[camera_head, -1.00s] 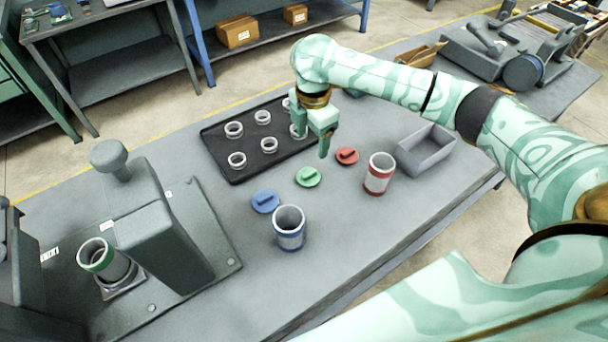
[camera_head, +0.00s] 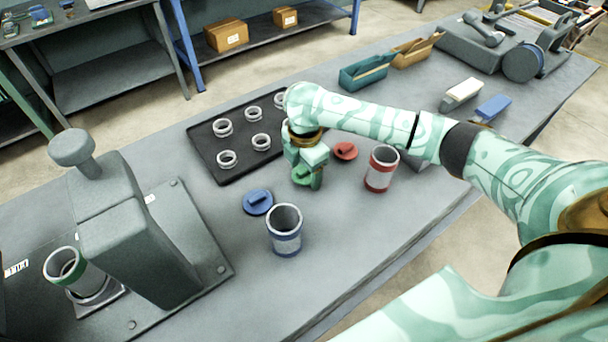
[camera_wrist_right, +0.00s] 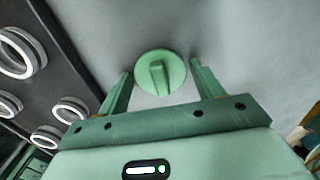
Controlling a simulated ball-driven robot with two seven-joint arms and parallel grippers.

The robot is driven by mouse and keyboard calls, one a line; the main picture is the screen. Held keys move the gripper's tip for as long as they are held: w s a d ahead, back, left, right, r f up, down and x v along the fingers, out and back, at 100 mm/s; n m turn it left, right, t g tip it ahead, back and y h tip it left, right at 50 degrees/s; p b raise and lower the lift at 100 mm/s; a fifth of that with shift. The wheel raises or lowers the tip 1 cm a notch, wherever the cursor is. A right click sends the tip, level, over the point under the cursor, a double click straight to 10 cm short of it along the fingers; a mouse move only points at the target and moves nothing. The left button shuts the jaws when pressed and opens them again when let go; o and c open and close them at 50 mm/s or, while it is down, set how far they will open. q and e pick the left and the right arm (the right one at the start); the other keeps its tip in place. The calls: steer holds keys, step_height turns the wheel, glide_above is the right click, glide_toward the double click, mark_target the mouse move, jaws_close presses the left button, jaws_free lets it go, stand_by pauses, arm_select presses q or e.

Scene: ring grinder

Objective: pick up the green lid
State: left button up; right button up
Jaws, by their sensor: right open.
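The green lid (camera_head: 301,174) lies on the grey table and is partly hidden by my right gripper (camera_head: 308,178) in the head view. In the right wrist view the green lid (camera_wrist_right: 160,72) is round with a raised bar handle. My right gripper (camera_wrist_right: 158,85) is open, with one finger on each side of the lid. I cannot tell whether the fingers touch it. My left gripper does not show.
A blue lid (camera_head: 257,202) and a red lid (camera_head: 345,151) lie nearby. A blue-banded cup (camera_head: 285,238) and a red-banded cup (camera_head: 381,169) stand close. A black tray (camera_head: 240,175) holds several rings. A green-banded cup (camera_head: 80,278) sits at the grinder (camera_head: 130,215).

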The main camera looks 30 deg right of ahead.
steer(key=c, duration=0.7)
steer(key=shift+r, duration=0.1)
